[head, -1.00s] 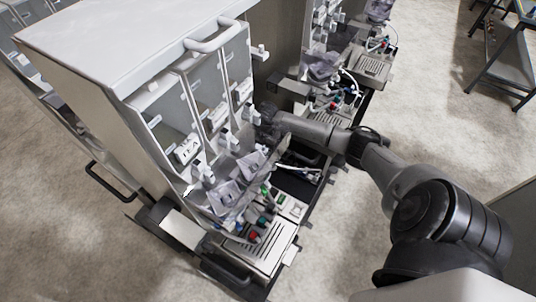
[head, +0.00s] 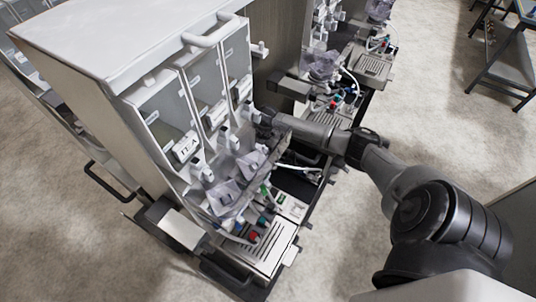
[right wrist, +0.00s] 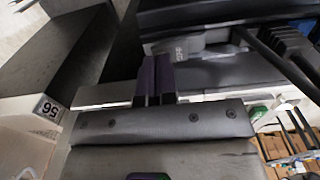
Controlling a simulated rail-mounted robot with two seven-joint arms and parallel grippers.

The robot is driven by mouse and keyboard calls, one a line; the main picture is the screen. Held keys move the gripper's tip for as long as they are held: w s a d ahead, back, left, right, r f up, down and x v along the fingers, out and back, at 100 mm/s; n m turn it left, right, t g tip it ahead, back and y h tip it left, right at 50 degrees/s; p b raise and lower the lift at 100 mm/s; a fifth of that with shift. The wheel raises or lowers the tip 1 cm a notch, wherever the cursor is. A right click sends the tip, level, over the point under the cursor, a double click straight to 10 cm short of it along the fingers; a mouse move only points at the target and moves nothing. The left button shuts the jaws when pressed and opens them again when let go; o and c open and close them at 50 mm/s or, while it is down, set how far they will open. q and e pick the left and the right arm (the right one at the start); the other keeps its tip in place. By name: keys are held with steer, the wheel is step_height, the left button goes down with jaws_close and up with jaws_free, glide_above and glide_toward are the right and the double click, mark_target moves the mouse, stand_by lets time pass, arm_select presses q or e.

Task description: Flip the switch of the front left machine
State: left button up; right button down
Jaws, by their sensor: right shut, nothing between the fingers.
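The nearest machine is a tall white dispenser (head: 75,50) with several clear-fronted bins, on the left of the head view. A small pale part (head: 259,50) sticks out at its right side; I cannot tell whether it is the switch. My right gripper (head: 266,117) reaches in from the right, beside the machine's right side and below that part. Its fingertips are too small and dark to make out there. In the right wrist view its dark purple fingers (right wrist: 155,78) are shut together and empty. My left gripper is not in view.
Below the bins is a base with coloured buttons (head: 253,236) and a slotted tray. Another machine (head: 372,68) with cables stands behind to the right. A dark shelf cart (head: 503,68) is at the far right. The floor in front is clear. A "56" label (right wrist: 47,108) shows in the wrist view.

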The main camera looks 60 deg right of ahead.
steer(key=shift+f+b, duration=0.35)
steer(key=shift+f, duration=0.15)
steer(key=shift+r, duration=0.15)
step_height(320, 180, up, 4)
steer(key=p, duration=0.3)
steer(key=shift+f+p, duration=0.2)
steer(key=shift+p, duration=0.15)
steer(key=shift+r+p, duration=1.4)
steer(key=shift+r, duration=0.2)
steer(key=shift+f, duration=0.1)
